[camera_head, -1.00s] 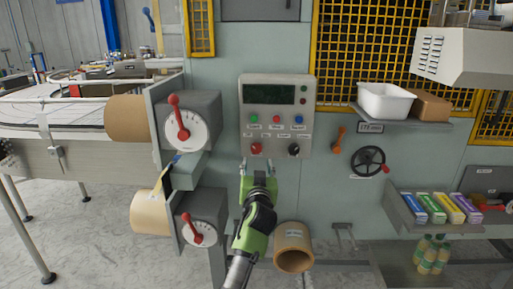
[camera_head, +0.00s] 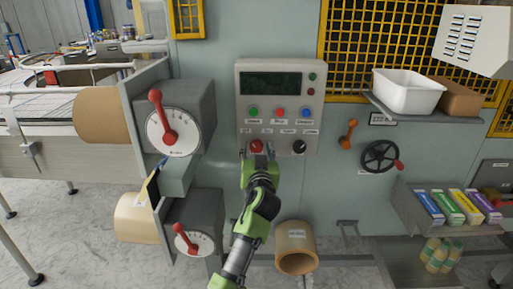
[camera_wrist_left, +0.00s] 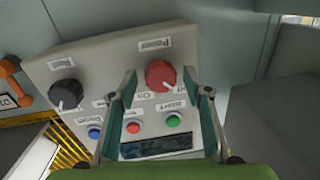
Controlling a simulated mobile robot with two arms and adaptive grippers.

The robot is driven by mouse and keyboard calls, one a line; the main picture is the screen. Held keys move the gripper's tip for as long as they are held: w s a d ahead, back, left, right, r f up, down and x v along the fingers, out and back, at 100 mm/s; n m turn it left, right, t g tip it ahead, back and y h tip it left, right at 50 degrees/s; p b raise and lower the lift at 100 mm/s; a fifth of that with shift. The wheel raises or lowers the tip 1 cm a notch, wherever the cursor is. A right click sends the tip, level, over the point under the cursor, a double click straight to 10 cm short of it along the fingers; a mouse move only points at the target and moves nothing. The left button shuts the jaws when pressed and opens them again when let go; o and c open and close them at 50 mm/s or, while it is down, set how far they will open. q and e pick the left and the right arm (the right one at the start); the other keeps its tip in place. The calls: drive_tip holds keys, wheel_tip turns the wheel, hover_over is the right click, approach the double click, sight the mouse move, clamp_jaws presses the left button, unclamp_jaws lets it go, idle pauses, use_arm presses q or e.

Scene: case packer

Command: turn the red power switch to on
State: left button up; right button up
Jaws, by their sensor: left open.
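The red power switch (camera_head: 256,146) is a round red knob at the lower left of the grey control panel (camera_head: 308,93). In the left wrist view the red knob (camera_wrist_left: 160,75) lies between the two fingers, near the tips, under a label reading "Power". My left gripper (camera_head: 257,156) is open in front of the lower edge of the panel, with its fingers to either side of the knob. The left gripper (camera_wrist_left: 168,82) also shows large in the wrist view. I cannot tell whether the fingers touch the knob. My right gripper is not in view.
A black knob (camera_head: 299,146) sits right of the red one. Green (camera_head: 254,113), red (camera_head: 279,113) and blue (camera_head: 305,114) buttons sit above, below a dark display (camera_head: 275,83). An orange lever (camera_head: 348,133) and a black handwheel (camera_head: 380,156) are further right. Dials with red levers (camera_head: 157,110) stand left.

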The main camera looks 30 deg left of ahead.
use_arm(q)
drive_tip(key=shift+s, duration=0.1)
drive_tip(key=shift+c, duration=0.3)
drive_tip(key=shift+r, duration=0.1)
drive_tip(key=c, duration=1)
drive_tip(key=shift+c, duration=0.2)
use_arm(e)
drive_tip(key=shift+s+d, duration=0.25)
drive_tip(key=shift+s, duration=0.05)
